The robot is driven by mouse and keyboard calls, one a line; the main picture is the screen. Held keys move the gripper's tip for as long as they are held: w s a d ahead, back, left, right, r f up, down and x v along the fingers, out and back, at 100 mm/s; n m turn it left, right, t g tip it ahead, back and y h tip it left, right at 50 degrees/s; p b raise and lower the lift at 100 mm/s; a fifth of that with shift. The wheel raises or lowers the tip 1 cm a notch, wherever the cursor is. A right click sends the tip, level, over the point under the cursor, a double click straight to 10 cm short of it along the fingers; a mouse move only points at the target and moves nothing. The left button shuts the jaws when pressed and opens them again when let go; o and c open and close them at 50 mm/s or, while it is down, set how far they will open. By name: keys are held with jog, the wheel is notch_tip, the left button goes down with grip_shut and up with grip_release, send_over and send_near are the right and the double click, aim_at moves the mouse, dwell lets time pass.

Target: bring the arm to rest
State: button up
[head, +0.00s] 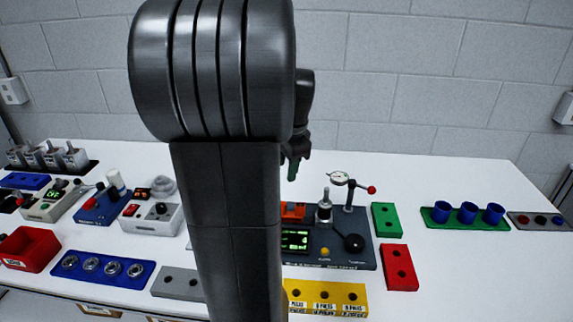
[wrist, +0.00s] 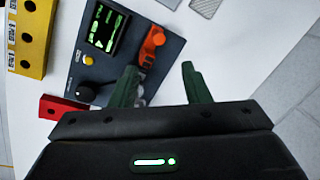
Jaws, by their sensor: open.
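My gripper (head: 293,168) hangs above the back of the table in the head view, mostly hidden behind my own arm. In the wrist view my gripper (wrist: 168,85) shows two green fingers spread apart with nothing held between them. Below and beyond the fingers is the dark test station (wrist: 80,72) with a lit green screen, an orange block and a black knob. The same station (head: 345,258) stands in the middle of the table in the head view, with a dial gauge (head: 339,178) on a post. The fingers appear apart from it.
A yellow block (head: 350,295), red block (head: 399,267) and green block (head: 386,218) lie around the station. Blue cups (head: 468,212) stand at right. A red bin (head: 28,249), blue bearing tray (head: 103,268) and several devices fill the left. The white table is clear at front right.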

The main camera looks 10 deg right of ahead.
jog(key=shift+f, duration=0.1)
jog(key=f, duration=0.4)
jog(key=w+f, duration=0.1)
jog(key=f, duration=0.4)
jog(key=w+f, duration=0.1)
jog(key=f, duration=0.3)
jog(key=shift+w+a+f, duration=0.2)
jog(key=shift+a+f, duration=0.1)
jog(key=shift+f, duration=0.1)
jog(key=shift+s+d+r, duration=0.1)
jog(key=shift+s+d, duration=0.05)
jog(key=shift+d, duration=0.35)
jog(key=shift+s+d+r, duration=0.1)
jog(key=shift+d, duration=0.35)
jog(key=shift+s+d, duration=0.1)
jog(key=shift+d, duration=0.25)
